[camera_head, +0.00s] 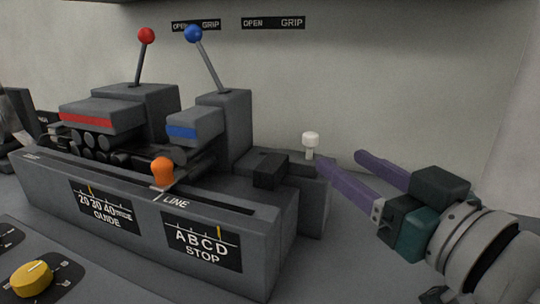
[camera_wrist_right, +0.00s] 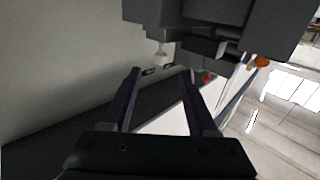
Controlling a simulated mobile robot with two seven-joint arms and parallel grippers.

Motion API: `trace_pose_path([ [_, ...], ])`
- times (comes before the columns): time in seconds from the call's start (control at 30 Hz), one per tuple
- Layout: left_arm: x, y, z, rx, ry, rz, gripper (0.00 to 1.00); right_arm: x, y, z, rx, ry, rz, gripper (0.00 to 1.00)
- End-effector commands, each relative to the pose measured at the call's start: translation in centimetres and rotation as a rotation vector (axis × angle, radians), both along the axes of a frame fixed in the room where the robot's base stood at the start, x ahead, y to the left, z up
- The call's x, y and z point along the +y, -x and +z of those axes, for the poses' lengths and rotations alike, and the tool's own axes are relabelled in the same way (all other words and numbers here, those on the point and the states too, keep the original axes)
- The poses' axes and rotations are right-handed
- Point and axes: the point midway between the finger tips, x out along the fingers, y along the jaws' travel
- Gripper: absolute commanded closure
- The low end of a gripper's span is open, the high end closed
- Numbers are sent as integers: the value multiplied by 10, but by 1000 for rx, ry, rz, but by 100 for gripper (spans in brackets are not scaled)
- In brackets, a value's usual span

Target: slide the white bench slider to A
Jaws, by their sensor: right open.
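The white bench slider (camera_head: 310,141) shows as a white knob on a short stem at the right end of the grey bench. It also shows in the right wrist view (camera_wrist_right: 161,56), beyond my fingertips and between them in the picture. My right gripper (camera_head: 336,162) comes in from the right with its purple fingers apart and nothing held. Its near fingertip appears close to the knob's stem; whether they touch I cannot tell. The STOP scale (camera_head: 202,243) on the bench front reads A B C D, with a yellow mark near D. My left gripper is not in view.
Red (camera_head: 146,35) and blue (camera_head: 193,34) ball levers rise behind. A yellow dial (camera_head: 32,279) is at the lower left. The wall behind the bench is bare on the right.

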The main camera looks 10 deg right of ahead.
Motion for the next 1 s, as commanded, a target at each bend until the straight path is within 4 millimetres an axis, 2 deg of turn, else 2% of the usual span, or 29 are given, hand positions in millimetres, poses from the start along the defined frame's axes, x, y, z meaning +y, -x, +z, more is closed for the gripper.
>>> trace_pose_path([
  [0.3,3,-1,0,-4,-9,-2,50,10,-52,2,-1,1,-2,41],
  [0.5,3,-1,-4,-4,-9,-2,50,15,-80,1,1,1,-2,41],
  [0.7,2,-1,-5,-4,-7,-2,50,17,-91,1,2,1,-2,41],
  [0.93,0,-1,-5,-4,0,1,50,18,-91,1,3,2,-2,41],
  [1.0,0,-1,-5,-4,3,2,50,18,-91,1,3,2,-2,47],
])
